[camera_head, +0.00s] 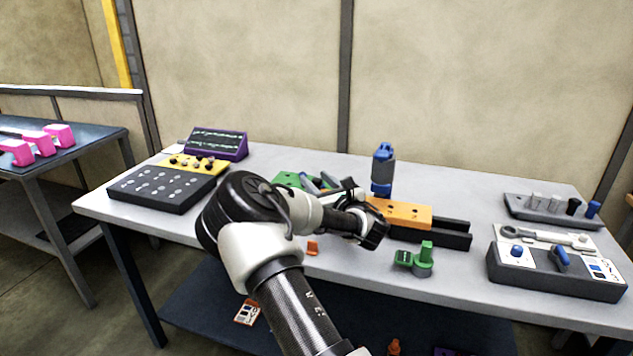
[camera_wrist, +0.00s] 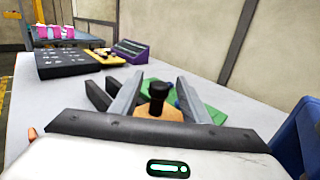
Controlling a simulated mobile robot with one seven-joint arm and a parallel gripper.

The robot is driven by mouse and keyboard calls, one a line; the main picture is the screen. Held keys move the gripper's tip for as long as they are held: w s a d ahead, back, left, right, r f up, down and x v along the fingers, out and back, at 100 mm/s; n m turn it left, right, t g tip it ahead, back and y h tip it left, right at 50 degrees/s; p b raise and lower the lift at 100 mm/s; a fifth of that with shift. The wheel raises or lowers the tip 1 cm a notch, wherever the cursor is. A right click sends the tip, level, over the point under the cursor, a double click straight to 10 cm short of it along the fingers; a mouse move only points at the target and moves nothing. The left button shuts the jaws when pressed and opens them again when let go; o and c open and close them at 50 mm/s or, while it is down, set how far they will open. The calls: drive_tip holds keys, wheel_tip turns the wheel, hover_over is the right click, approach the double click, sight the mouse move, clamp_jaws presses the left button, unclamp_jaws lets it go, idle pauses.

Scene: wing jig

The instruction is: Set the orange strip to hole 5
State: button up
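The orange strip (camera_head: 408,213) lies along dark rails (camera_head: 452,240) on the table; its left part is hidden behind my arm. In the wrist view an orange piece with a black knob (camera_wrist: 157,90), likely the strip's other end, shows between the fingers of my gripper (camera_wrist: 158,98). The fingers are spread, with gaps visible beside the knob. Hole numbers cannot be read.
A blue and grey tool (camera_head: 383,170) stands upright behind the strip. A green stepped block (camera_head: 415,260) and a small orange piece (camera_head: 313,247) lie in front. A dark board (camera_head: 160,190) is left; a grey tool tray (camera_head: 555,270) is right. The front middle of the table is mostly clear.

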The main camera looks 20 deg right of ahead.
drive_tip(key=s+d, duration=0.2)
drive_tip(key=s, duration=1.5)
drive_tip(key=shift+d+p, duration=0.3)
drive_tip(key=shift+d, duration=0.05)
